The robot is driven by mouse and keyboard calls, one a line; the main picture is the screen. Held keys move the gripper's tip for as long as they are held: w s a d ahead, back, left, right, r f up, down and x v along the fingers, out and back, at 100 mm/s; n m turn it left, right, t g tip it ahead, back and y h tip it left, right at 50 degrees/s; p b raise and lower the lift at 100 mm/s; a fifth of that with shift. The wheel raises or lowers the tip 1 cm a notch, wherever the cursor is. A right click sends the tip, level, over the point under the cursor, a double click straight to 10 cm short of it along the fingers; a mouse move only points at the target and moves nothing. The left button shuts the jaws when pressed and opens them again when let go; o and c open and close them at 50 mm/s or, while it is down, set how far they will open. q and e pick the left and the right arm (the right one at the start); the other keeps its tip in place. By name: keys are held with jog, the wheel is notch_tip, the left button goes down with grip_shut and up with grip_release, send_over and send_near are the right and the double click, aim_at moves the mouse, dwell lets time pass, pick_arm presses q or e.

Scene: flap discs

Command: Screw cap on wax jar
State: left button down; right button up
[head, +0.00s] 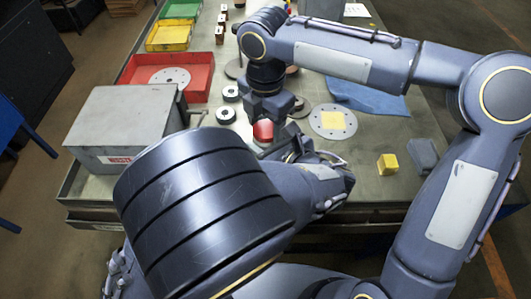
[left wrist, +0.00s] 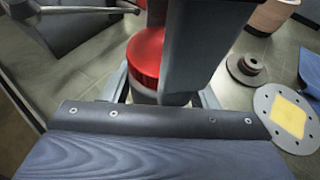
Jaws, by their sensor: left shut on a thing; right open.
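The red ribbed cap (head: 263,131) is at the front middle of the bench; it also shows in the left wrist view (left wrist: 147,58), on top of the pale wax jar (left wrist: 143,96). I cannot tell how tightly it sits. My left gripper (head: 284,148) is low at the jar, shut on it; its fingers (left wrist: 165,97) show on both sides. My right gripper (head: 268,108) points down from above, open, with its fingers close by the cap. A dark finger hides part of the cap in the left wrist view. Most of the jar is hidden in the head view.
A grey metal box (head: 120,120) with a lever stands left. Red (head: 203,92), yellow (head: 168,39) and green trays line the left edge. A disc with a yellow square (head: 318,128), a blue cloth (head: 368,99), a yellow cube (head: 387,165) and a grey block (head: 423,154) lie right.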

aim_at(265, 128)
jog(key=shift+c, duration=0.5)
jog(key=c, duration=0.7)
jog(key=m, duration=1.1)
jog(key=shift+m, duration=0.3)
jog(key=o, duration=1.2)
jog(key=shift+c, duration=0.2)
notch_tip(265, 128, up, 12)
